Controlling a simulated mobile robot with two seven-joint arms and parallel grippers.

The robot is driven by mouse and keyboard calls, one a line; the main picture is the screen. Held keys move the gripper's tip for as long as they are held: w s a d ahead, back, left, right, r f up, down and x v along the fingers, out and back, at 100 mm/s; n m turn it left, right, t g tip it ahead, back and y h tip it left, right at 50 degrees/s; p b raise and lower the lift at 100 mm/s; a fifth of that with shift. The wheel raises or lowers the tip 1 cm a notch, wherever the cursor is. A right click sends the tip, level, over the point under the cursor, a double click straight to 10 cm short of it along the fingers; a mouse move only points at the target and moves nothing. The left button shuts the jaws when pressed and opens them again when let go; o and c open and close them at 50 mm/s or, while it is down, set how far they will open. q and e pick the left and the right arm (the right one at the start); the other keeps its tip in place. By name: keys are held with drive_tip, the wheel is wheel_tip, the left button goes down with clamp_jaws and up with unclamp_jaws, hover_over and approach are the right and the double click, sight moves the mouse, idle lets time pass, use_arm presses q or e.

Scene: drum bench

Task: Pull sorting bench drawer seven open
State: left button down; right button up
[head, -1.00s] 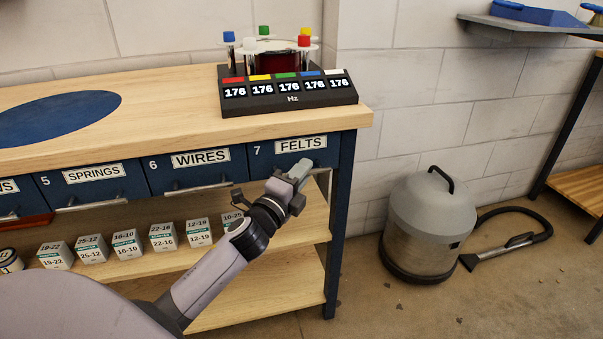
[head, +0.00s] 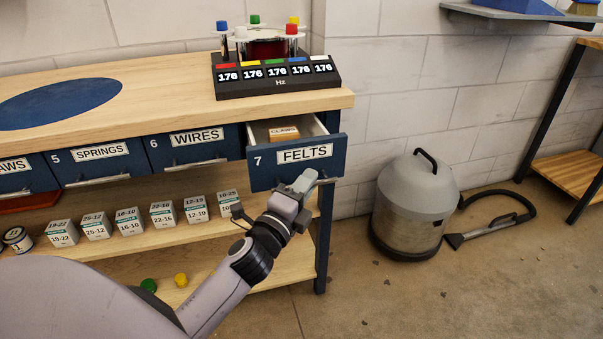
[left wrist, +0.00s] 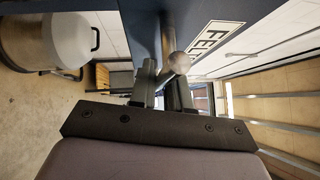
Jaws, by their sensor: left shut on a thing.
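Drawer seven (head: 266,176), a blue front labelled FELTS, stands partly open at the right end of the bench (head: 180,95). An orange-labelled box (head: 284,133) shows inside it. My left gripper (head: 303,186) is at the lower part of the drawer front, shut on the handle, which it mostly hides in the head view. In the left wrist view the handle bar (left wrist: 178,62) runs between the fingers, and part of the FELTS label shows beside it. My right gripper is not in view.
Drawers six (head: 190,160) and five (head: 95,178) are shut to the left. A sorter with 176 displays (head: 275,80) stands on the bench top. Several small boxes (head: 130,222) line the shelf below. A vacuum (head: 415,205) stands on the floor at right, with clear floor in front.

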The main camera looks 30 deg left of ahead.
use_arm(q)
drive_tip(key=s+d, duration=0.6)
drive_tip(key=d, duration=0.1)
drive_tip(key=shift+s+d+b, duration=0.2)
drive_tip(key=shift+b, duration=0.15)
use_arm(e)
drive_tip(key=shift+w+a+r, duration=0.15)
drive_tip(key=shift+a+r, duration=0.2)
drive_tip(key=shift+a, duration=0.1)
use_arm(q)
drive_tip(key=c, duration=1.2)
unclamp_jaws()
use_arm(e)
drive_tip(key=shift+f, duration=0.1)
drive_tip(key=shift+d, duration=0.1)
use_arm(q)
drive_tip(key=shift+s, duration=0.1)
